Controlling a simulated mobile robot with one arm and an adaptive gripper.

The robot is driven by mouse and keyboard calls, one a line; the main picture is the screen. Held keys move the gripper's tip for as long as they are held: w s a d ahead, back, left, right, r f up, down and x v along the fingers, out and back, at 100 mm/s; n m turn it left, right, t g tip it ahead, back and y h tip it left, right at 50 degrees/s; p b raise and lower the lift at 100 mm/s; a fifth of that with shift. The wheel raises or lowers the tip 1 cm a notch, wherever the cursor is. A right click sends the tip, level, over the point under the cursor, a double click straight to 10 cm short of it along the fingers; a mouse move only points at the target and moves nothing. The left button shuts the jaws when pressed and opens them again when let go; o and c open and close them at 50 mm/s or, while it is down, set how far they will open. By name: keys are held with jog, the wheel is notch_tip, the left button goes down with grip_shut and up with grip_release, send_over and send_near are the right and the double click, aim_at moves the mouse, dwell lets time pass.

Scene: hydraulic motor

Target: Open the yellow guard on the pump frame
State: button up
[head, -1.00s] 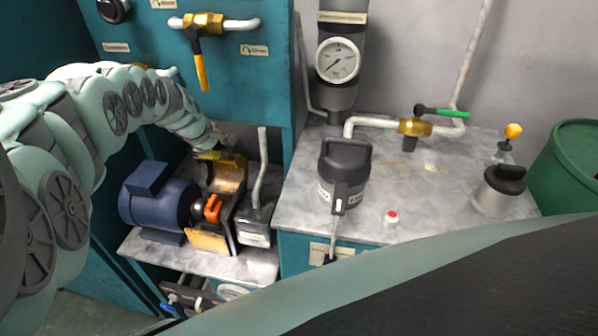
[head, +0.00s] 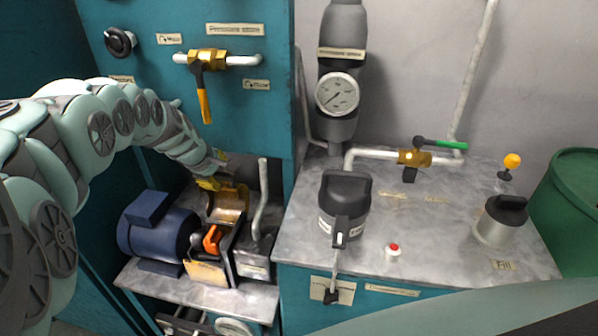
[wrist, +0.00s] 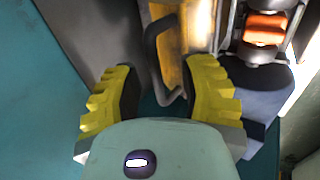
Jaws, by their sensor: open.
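The yellow guard (head: 228,205) is a curved, worn yellow cover on the pump frame, beside the blue motor (head: 155,222). The orange coupling (head: 213,238) shows uncovered in front of it. In the wrist view the guard (wrist: 203,30) is at the top centre, with a dark bent handle (wrist: 152,45) on its left side. My gripper (wrist: 160,90) is open, its yellow ridged fingers on either side of the handle's lower end. I cannot tell whether they touch it. In the head view my gripper (head: 210,183) is just above the guard, partly hidden by my arm.
A grey pipe (head: 260,195) rises right of the guard. A teal panel with a yellow-handled valve (head: 205,95) stands behind and above. The orange coupling (wrist: 265,28) is close right of the guard in the wrist view. A grey worktop (head: 430,225) with a black-lidded can is further right.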

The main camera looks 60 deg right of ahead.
jog(key=w+v, duration=0.1)
jog(key=v, duration=0.5)
jog(key=shift+s+a, duration=0.25)
jog(key=shift+s, duration=0.15)
dwell(0.8)
